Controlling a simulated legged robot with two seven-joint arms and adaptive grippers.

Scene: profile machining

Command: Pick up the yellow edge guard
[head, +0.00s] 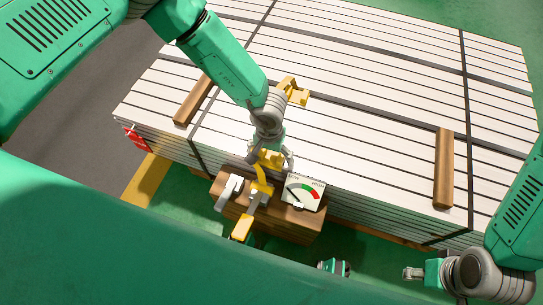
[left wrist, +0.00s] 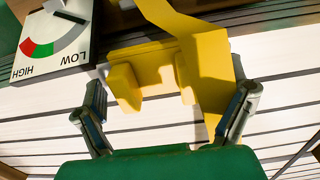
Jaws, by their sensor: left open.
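A yellow edge guard (head: 268,158) sits at the near edge of the white stack, partly hidden by my left gripper (head: 269,157). In the left wrist view the yellow guard (left wrist: 150,72) fills the upper middle, with blocky raised parts and a flat yellow band beside it. My left gripper (left wrist: 168,105) is open there, one finger on each side of the guard's near part; contact cannot be told. A second yellow guard (head: 293,91) lies on top of the stack, behind my left wrist. My right gripper (head: 413,273) is at the lower right, away from both; its jaws are unclear.
The white strapped stack (head: 350,75) carries two wooden battens (head: 194,101) (head: 444,168). Before it stands a brown wooden block (head: 285,222) with a LOW-HIGH gauge (head: 303,192), a white tool (head: 229,190) and a yellow-handled tool (head: 242,228). The stack top between the battens is mostly clear.

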